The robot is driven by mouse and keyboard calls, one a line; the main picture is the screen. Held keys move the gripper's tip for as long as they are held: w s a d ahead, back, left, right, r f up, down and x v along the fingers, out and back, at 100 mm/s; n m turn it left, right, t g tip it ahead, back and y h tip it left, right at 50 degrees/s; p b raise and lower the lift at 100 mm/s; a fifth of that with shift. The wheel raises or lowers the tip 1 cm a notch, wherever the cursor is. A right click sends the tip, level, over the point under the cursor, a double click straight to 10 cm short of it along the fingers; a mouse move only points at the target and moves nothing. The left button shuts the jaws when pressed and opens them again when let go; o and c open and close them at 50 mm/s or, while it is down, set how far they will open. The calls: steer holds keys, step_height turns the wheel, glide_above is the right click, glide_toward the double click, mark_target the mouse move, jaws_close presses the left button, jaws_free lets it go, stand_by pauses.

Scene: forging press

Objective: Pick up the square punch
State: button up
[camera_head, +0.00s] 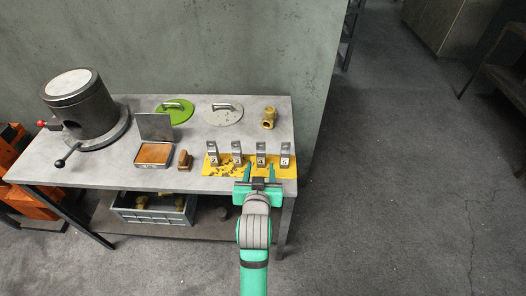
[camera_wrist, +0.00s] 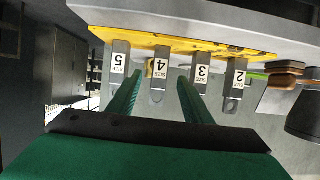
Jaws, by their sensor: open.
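Several grey metal pieces with size labels stand in a row on a yellow plate (camera_head: 226,171) at the table's front right. I cannot tell which is the square punch. The wrist view, upside down, shows the pieces labelled 5 (camera_wrist: 119,68), 4 (camera_wrist: 158,78), 3 (camera_wrist: 199,76) and 2 (camera_wrist: 235,84). My gripper (camera_head: 260,171) is open at the table's front edge, before the third piece from the left (camera_head: 261,153). In the wrist view the fingers (camera_wrist: 159,88) point toward the size 4 piece, one on each side of it. Nothing is visibly held.
A grey crate (camera_head: 153,215) sits below. The floor at right is clear.

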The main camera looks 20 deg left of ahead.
mark_target(260, 157)
steer(key=shift+w+a+r, duration=0.3)
steer(key=shift+w+r, duration=0.1)
steer(key=shift+w, duration=0.35)
steer(key=x, duration=0.5)
steer(key=shift+w, duration=0.1)
steer(key=shift+f+x, duration=0.1)
steer(key=shift+x, duration=1.25)
steer(key=shift+f+x, duration=0.15)
steer(key=shift+x, duration=1.15)
steer(key=shift+d, duration=0.1)
jaws_close()
steer(key=shift+r, duration=0.1)
